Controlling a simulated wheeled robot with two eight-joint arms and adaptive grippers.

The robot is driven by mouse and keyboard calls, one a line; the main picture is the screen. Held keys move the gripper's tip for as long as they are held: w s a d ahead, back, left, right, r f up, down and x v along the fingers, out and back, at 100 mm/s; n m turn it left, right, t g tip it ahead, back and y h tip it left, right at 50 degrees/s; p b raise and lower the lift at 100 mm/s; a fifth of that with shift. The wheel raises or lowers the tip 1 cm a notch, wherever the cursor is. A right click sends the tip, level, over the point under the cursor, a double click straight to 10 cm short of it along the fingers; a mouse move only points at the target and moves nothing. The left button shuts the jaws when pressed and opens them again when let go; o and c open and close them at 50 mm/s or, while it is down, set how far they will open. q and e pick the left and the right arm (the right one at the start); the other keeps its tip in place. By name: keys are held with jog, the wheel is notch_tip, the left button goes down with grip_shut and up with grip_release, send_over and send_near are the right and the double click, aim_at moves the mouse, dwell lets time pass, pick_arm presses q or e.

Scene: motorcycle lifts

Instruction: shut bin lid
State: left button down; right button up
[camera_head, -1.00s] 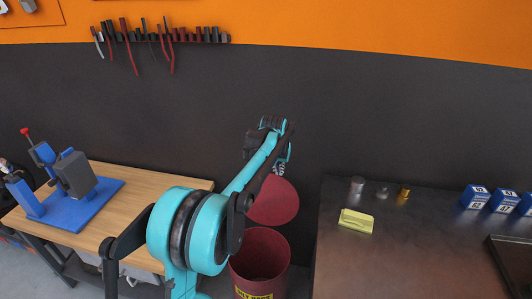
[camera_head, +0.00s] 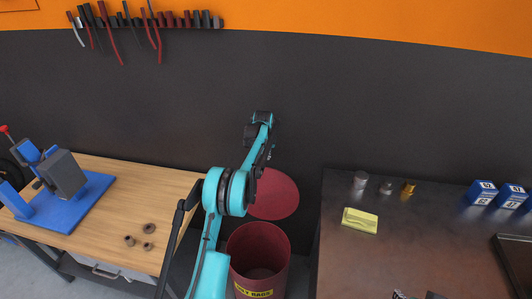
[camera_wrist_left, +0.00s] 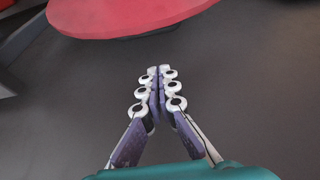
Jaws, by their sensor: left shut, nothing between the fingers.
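The red bin (camera_head: 258,257) stands on the floor between the two benches, with a yellow label on its front. Its round red lid (camera_head: 276,195) stands raised behind the opening, so the bin is open. In the left wrist view the lid (camera_wrist_left: 125,18) crosses the top of the picture. My left arm reaches over the bin toward the dark wall. In the left wrist view my left gripper (camera_wrist_left: 159,72) is shut and empty, apart from the lid. In the head view its fingers are mostly hidden by the arm. My right gripper is not in view.
A wooden bench (camera_head: 160,190) with a blue fixture (camera_head: 62,180) and several small rings is on the left. A dark metal bench (camera_head: 420,240) on the right carries a yellow block (camera_head: 360,220), small metal pieces and blue boxes (camera_head: 482,193). The wall is close behind the bin.

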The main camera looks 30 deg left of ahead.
pick_arm(q)
jog(key=shift+s+d+f+b, duration=0.25)
jog(key=shift+s+f+b, duration=0.2)
jog(key=shift+s, duration=0.35)
jog(key=shift+s+d+f+b, duration=0.2)
jog(key=shift+s+f+b, duration=0.15)
jog(key=shift+s+f, duration=0.35)
jog(key=shift+s+r, duration=0.1)
jog(key=shift+s, duration=0.05)
